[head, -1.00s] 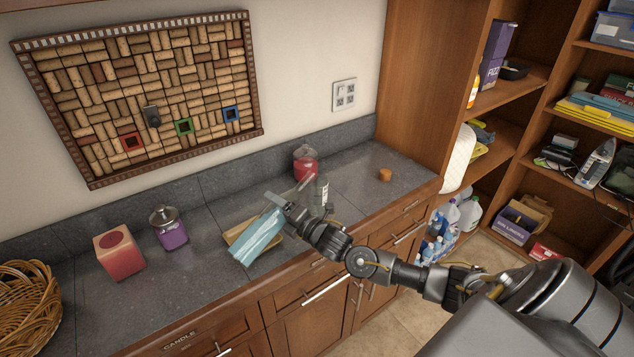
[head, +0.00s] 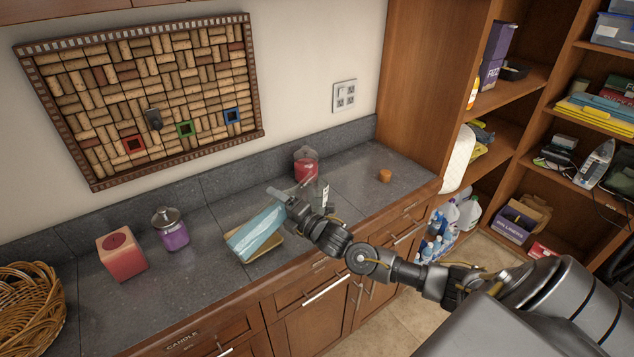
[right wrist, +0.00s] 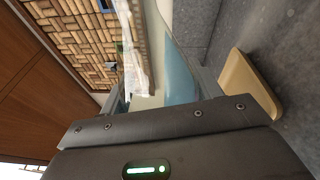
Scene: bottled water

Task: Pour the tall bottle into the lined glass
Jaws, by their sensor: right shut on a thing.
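My right gripper (head: 290,195) is shut over the counter on a pale blue, see-through long thing (head: 257,233), apparently the tall bottle. It leans down to the left from the jaws, over a tan flat block. In the right wrist view the bottle's blue side (right wrist: 180,78) shows between the fingers (right wrist: 163,98). A clear upright vessel with a dark mark (head: 325,195), apparently the lined glass, stands just right of the gripper and is partly hidden by it. I cannot tell how full either is. My left gripper is not in view.
The tan block (head: 268,246) lies under the bottle and also shows in the right wrist view (right wrist: 247,82). A red jar (head: 305,165) stands behind the gripper. A purple jar (head: 172,230), red candle (head: 121,254) and wicker basket (head: 28,310) are left. Counter near the cork (head: 385,175) is clear.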

